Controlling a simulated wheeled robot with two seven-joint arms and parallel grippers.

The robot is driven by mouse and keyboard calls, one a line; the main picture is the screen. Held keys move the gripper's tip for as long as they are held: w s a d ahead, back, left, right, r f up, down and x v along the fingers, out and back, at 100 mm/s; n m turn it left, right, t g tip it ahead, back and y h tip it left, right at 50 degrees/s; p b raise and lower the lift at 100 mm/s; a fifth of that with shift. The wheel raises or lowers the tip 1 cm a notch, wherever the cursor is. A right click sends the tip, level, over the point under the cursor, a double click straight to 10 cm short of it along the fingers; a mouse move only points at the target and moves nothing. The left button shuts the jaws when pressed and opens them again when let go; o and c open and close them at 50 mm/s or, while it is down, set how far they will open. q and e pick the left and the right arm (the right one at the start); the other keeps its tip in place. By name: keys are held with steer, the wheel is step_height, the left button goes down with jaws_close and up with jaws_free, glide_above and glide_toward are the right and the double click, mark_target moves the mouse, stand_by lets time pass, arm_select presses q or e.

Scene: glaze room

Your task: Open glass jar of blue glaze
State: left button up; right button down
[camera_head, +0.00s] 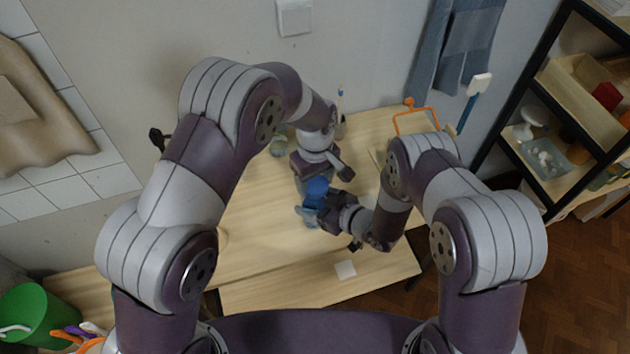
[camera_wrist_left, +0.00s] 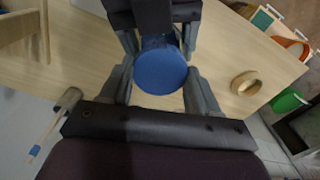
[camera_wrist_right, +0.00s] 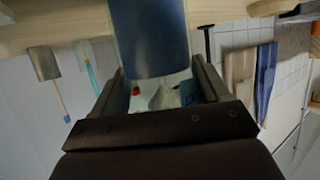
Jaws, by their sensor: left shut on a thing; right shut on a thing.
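The glass jar of blue glaze (camera_head: 309,216) is above the wooden table, between my two grippers. Its round blue lid (camera_head: 317,186) faces my left wrist camera, where the lid (camera_wrist_left: 160,70) lies between the fingers. My left gripper (camera_head: 314,180) is shut on the lid from above. My right gripper (camera_head: 322,208) is shut on the jar's body from the side. In the right wrist view the blue jar body (camera_wrist_right: 150,38) fills the space between the fingers. The lid sits on the jar; I cannot tell whether it is loose. The jar's base is mostly hidden.
The wooden table (camera_head: 255,240) has free room at its front left. Behind my left arm stand a small greenish jar (camera_head: 277,146) and an upright brush (camera_head: 340,105). An orange frame (camera_head: 415,117) is at the back right. Shelves (camera_head: 545,150) stand right.

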mark_target(315, 185)
arm_select(q)
steer(key=shift+r, duration=0.35)
steer(key=shift+r, duration=2)
arm_select(e)
jaws_free()
steer(key=shift+d, duration=0.1)
